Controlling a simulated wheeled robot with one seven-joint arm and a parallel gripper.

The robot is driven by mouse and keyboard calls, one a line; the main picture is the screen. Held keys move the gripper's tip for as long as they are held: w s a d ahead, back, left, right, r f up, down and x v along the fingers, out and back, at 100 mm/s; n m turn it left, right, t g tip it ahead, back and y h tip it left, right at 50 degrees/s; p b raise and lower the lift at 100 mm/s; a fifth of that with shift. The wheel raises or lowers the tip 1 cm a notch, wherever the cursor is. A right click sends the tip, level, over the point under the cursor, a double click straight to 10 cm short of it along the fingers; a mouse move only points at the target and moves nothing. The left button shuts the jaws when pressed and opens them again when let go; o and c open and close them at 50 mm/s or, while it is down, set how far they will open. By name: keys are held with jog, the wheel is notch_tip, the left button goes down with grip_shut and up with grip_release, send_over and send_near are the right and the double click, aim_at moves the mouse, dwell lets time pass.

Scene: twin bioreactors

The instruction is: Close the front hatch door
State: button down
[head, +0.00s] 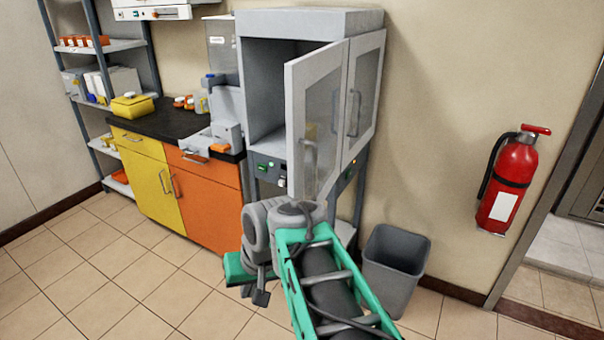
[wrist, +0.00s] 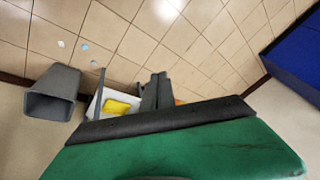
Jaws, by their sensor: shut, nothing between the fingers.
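The grey bioreactor cabinet (head: 262,75) stands against the wall in the head view. The inside of the cabinet shows through the opening. The other door (head: 364,85), on the right, looks shut. My green and grey arm reaches up from the bottom, just in front of and below the open door. My gripper (wrist: 157,90) is shut and empty in the wrist view, pointing toward the floor. It does not visibly touch the door.
A grey bin (head: 397,265) stands right of my arm. Orange (head: 205,195) and yellow (head: 147,178) cupboards under a black counter stand left of the cabinet. A red extinguisher (head: 508,185) hangs on the right wall. The tiled floor at lower left is clear.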

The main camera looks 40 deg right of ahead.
jog(key=s+d+r+m+t+h+p, duration=0.1)
jog(key=s+d+r+m+t+p, duration=0.25)
jog(key=d+r, duration=0.65)
jog(key=s+d+r+m+g+h+p, duration=0.1)
jog(key=s+d+r+m+p, duration=0.4)
jog(key=d+r, duration=0.55)
jog(key=n+p, duration=0.1)
send_near(303, 193)
jog(key=a+f, duration=0.3)
jog(key=f, duration=0.1)
jog(key=shift+w+r+t, duration=0.1)
jog(key=shift+w+t, duration=0.15)
jog(key=shift+w, duration=0.05)
jog(key=shift+w+a, duration=0.1)
